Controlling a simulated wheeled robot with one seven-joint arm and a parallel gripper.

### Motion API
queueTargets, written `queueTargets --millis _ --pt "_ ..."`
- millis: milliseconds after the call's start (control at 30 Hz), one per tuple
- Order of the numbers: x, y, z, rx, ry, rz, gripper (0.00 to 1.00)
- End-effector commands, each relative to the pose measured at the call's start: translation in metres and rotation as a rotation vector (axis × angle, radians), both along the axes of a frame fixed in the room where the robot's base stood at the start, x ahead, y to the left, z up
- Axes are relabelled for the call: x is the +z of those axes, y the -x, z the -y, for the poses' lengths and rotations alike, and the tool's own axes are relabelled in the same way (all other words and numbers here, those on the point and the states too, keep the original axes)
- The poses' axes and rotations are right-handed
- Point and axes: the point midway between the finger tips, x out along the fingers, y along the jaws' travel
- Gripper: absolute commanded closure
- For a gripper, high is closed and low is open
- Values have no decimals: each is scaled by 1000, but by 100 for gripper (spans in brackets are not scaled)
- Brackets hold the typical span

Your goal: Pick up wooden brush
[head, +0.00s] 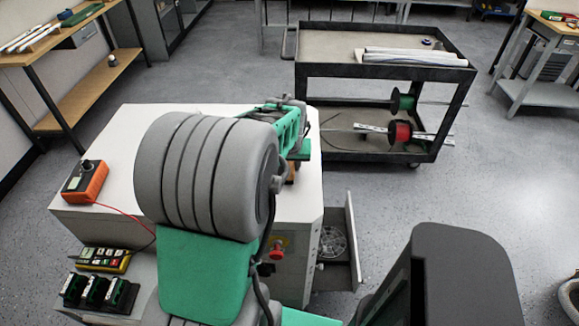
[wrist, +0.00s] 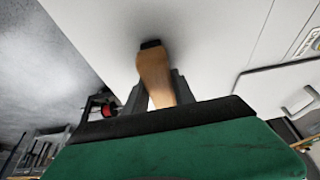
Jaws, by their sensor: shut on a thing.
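The wooden brush (wrist: 154,72) shows in the wrist view as a tan wooden piece with a dark end, between the two dark fingers of my gripper (wrist: 159,90). My gripper is shut on it. The rest of the brush is hidden behind the gripper body. In the head view, a small brown bit of the brush (head: 291,173) shows below my green gripper, near the right edge of the white cabinet top (head: 130,130). I cannot tell whether the brush touches the surface.
An orange meter (head: 85,181) with a red lead sits on the cabinet's left side. A drawer (head: 345,245) stands open at the cabinet's right. A black cart (head: 385,70) with wire spools stands behind to the right. Grey floor is clear between cart and left bench.

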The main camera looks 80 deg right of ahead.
Motion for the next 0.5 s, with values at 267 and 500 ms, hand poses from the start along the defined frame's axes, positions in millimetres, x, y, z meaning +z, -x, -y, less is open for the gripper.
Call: queueTargets --millis 267,500 --pt "0 0 0 0 1 0 100" --pt "6 0 0 0 1 0 100"
